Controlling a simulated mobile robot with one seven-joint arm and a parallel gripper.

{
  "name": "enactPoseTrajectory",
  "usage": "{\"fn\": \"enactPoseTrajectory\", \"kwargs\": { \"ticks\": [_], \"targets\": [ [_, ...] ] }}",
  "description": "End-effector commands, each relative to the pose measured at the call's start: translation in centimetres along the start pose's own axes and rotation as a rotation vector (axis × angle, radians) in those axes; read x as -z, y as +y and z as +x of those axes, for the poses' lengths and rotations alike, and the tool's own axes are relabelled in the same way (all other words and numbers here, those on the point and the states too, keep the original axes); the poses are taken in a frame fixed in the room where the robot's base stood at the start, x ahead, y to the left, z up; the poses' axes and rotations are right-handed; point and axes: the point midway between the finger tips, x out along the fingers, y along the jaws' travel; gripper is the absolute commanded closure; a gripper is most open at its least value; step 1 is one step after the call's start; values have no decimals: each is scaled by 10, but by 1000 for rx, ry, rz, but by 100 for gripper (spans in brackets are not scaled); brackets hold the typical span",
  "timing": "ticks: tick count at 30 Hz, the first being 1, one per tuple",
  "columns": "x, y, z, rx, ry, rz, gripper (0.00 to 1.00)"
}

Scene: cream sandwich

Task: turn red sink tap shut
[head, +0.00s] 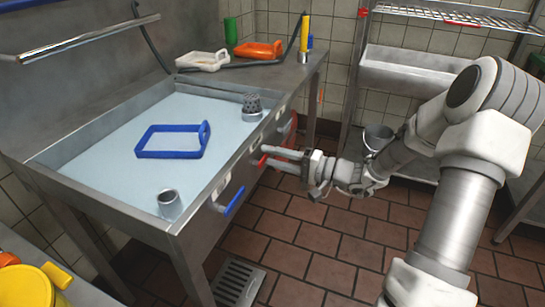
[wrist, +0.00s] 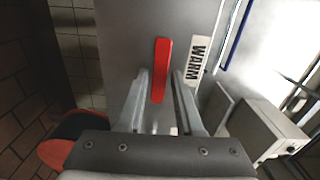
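The red tap lever (wrist: 161,62) is on the grey metal front of the sink, beside a label (wrist: 197,60) reading WARM. In the wrist view it points along my fingers, and its near end lies between them. In the head view a small part of the red lever (head: 262,160) shows at my fingertips. My gripper (wrist: 160,75) is open, with one finger on each side of the lever and visible gaps. In the head view my gripper (head: 270,155) reaches the sink front from the right. Whether a fingertip touches the panel is hard to tell.
The sink basin (head: 110,137) holds water, a blue tray (head: 172,153), a grey cup (head: 169,204) and a perforated cylinder (head: 252,104). A blue lever (head: 233,201) is on the sink front, nearer the camera. A metal bucket (head: 378,136) stands behind my arm. The tiled floor (head: 290,225) before the sink is clear.

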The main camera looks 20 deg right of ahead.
Motion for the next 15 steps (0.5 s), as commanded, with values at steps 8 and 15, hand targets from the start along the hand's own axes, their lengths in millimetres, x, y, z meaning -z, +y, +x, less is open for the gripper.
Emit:
{"fn": "enactPoseTrajectory", "kwargs": {
  "ticks": [8, 15],
  "targets": [
    [0, 0, 0, 0, -1, 2, 48],
    [0, -1, -11, 0, 1, 2, 48]
  ]
}}
